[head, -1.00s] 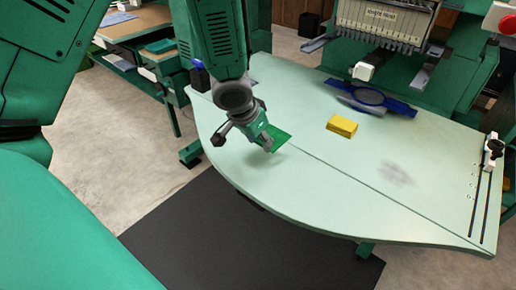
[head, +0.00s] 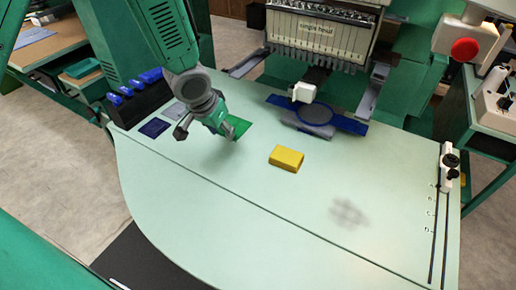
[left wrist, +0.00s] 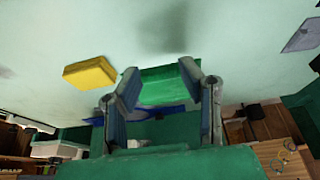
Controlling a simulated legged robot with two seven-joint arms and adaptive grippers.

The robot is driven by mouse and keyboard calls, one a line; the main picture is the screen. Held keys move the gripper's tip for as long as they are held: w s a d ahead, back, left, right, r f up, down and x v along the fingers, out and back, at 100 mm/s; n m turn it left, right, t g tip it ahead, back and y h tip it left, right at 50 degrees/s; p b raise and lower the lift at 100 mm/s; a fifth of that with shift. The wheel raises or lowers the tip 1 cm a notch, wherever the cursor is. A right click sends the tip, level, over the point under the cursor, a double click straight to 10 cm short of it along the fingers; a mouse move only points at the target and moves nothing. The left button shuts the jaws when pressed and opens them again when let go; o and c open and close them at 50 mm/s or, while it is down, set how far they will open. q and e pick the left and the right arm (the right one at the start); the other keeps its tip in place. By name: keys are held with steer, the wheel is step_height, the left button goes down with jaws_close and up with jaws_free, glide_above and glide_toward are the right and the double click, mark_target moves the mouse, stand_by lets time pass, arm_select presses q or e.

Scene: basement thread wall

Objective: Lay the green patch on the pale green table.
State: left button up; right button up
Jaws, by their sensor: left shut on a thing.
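The pale green table (head: 230,215) fills the middle of the head view. My left gripper (head: 226,129) is over its back left part, shut on the green patch (head: 240,127). The patch sticks out flat beyond the fingers. In the left wrist view the green patch (left wrist: 168,88) shows between the two fingers of the left gripper (left wrist: 165,82). A soft shadow lies on the table nearby; the patch looks a little above the surface, but the exact gap is unclear. My right gripper is not in view.
A yellow block (head: 287,158) lies right of the patch. A blue hoop frame (head: 315,116) is behind it, under the machine head (head: 322,35). A black bin with blue items (head: 138,98) and a dark blue patch (head: 154,128) are on the left. The table's front is clear.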

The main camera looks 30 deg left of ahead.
arm_select(q)
steer(key=b, duration=0.1)
glide_above(228, 160)
steer(key=s, duration=0.1)
step_height(228, 160, down, 5)
steer(key=shift+s+d+r, duration=0.1)
steer(key=shift+a+f, duration=0.2)
steer(key=shift+f, duration=0.4)
steer(key=f, duration=0.2)
steer(key=f+b, duration=0.1)
steer(key=shift+a+f, duration=0.15)
steer(key=shift+a, duration=0.1)
steer(key=shift+f, duration=0.1)
steer(key=shift+d, duration=0.15)
steer(key=shift+d, duration=0.1)
steer(key=shift+d, duration=0.1)
